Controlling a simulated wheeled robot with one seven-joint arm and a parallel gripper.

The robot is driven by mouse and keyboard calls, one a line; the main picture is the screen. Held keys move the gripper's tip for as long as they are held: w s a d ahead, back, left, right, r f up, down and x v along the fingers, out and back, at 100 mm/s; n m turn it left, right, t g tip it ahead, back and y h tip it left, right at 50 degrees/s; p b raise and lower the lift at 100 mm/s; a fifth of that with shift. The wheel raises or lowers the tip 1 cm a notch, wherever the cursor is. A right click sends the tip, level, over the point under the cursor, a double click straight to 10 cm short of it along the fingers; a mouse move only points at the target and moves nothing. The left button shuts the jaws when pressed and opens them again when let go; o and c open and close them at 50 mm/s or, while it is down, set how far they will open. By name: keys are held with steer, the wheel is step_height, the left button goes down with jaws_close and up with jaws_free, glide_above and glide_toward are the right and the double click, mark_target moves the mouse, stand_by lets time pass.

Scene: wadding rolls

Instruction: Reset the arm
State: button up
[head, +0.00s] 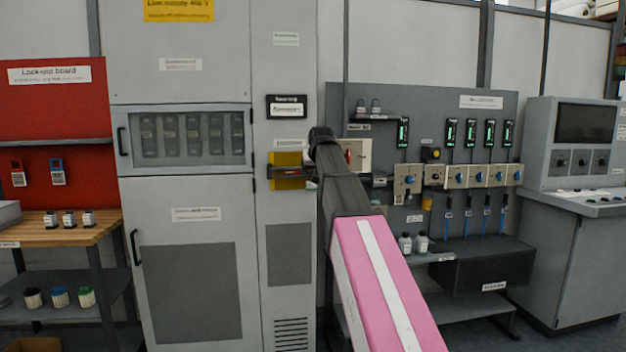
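My arm, with a pink and white link and dark grey joints, reaches up from the bottom toward the tall grey cabinet (185,215). My gripper (306,172) is at the arm's far end, small and largely hidden by the wrist. It is close to the right edge of a yellow plate (288,158) on the cabinet front, which has a dark part across it. I cannot tell whether the gripper touches that part, nor whether its fingers are open or shut.
A grey board (455,108) with switches and green-lit devices is right of the arm. A console (572,200) stands at far right. A wooden-topped bench (60,236) below a red board (60,130) is at left. The space before the cabinet's lower door looks clear.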

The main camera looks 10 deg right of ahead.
steer(key=s+f+g, duration=0.1)
steer(key=s+f, duration=0.3)
steer(key=f, duration=0.6)
steer(key=s+f+g, duration=0.2)
steer(key=s+f, duration=0.1)
steer(key=f, duration=0.8)
steer(key=s+f+g, duration=0.1)
steer(key=s+f, duration=0.3)
steer(key=f, duration=0.6)
steer(key=s+f+g, duration=0.4)
steer(key=s+f, duration=1.6)
steer(key=f, duration=0.4)
steer(key=shift+s+g, duration=0.3)
steer(key=shift+g, duration=0.1)
steer(key=shift+f, duration=0.1)
